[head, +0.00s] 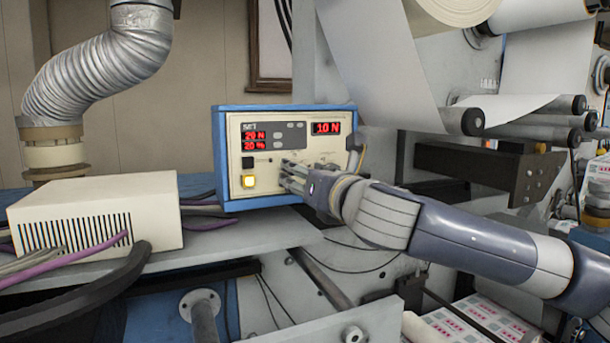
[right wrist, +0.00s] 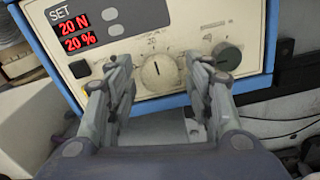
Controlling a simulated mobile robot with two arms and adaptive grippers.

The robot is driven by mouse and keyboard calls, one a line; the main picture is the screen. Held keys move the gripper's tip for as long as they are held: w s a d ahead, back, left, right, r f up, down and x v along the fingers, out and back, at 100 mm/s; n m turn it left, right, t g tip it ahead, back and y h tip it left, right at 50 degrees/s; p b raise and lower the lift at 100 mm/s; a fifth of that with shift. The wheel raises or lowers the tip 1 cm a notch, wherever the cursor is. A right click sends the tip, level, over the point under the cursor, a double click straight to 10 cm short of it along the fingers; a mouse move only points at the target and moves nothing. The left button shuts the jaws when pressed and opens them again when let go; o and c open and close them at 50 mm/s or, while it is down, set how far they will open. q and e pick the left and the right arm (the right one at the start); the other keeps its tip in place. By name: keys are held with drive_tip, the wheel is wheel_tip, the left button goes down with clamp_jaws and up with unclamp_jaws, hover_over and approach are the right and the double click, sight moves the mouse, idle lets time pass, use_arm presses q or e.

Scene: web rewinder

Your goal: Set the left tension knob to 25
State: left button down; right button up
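The tension control box (head: 284,112) has a cream face in a blue frame. Its left red display (head: 255,135) reads 20 N over 20 %, also seen in the right wrist view (right wrist: 76,32). The left tension knob (right wrist: 157,71) is pale, with its white pointer line near vertical. My right gripper (head: 290,175) is at the panel and hides the knob in the head view. In the right wrist view the gripper (right wrist: 160,66) is open, a finger on either side of the knob with visible gaps. My left gripper is not in view.
A dark green knob (right wrist: 227,56) sits close to the right finger. A right display (head: 326,128) shows red digits. A lit yellow button (head: 249,181) is at lower left. A vented white box (head: 95,218) and cables lie left; rollers and paper webs are right.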

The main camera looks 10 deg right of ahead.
drive_tip(key=c, duration=0.6)
drive_tip(key=m, duration=0.4)
drive_tip(key=shift+d+m+b, duration=0.1)
drive_tip(key=shift+m+b, duration=0.3)
drive_tip(key=shift+m, duration=1.3)
drive_tip(key=o, duration=1)
drive_tip(key=shift+o, duration=0.2)
